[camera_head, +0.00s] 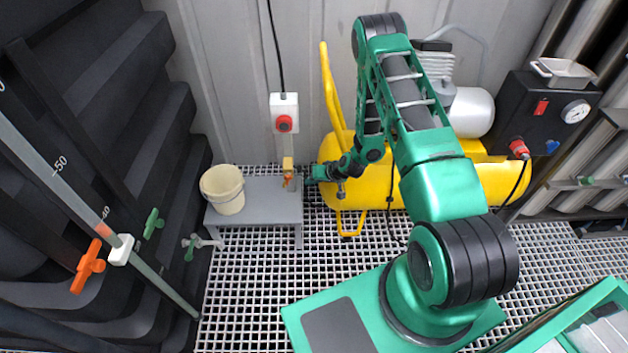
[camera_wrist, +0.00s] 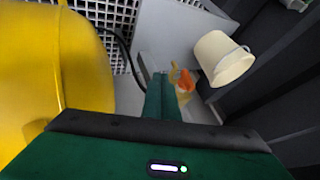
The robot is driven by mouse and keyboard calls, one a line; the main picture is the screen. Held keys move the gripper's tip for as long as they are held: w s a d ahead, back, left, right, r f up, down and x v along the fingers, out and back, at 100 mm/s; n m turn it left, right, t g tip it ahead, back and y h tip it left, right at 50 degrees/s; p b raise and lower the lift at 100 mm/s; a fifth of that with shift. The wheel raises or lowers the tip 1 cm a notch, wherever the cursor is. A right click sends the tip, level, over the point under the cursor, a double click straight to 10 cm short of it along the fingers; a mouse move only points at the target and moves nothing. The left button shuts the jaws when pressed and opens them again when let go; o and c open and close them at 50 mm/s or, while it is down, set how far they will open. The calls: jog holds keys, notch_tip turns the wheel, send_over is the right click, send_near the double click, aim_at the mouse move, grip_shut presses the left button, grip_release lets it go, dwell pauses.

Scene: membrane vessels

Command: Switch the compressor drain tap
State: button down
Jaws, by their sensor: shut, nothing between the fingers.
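A small tap with an orange handle and a brass-coloured body (camera_head: 287,180) shows above the grey bench, left of the yellow compressor (camera_head: 470,178). I take it for the drain tap. In the wrist view the orange handle (camera_wrist: 186,80) is just right of my fingertips. My gripper (camera_head: 308,173) points left toward the tap from the compressor's left end. In the wrist view my gripper (camera_wrist: 160,76) is shut and empty, its fingers side by side. Its tips look close to the tap; I cannot tell whether they touch it. The tap's lower part is partly hidden.
A cream bucket (camera_head: 222,190) stands on the left of the grey bench (camera_head: 262,211). A box with a red button (camera_head: 285,113) is on the wall above. Orange (camera_head: 88,266) and green (camera_head: 152,223) valve handles are at the left. The grating floor (camera_head: 255,290) is clear in front.

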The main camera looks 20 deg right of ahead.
aim_at(288, 179)
jog(key=w+a+f, duration=0.2)
jog(key=w+a, duration=0.2)
jog(key=a, duration=0.1)
jog(key=shift+f, duration=0.3)
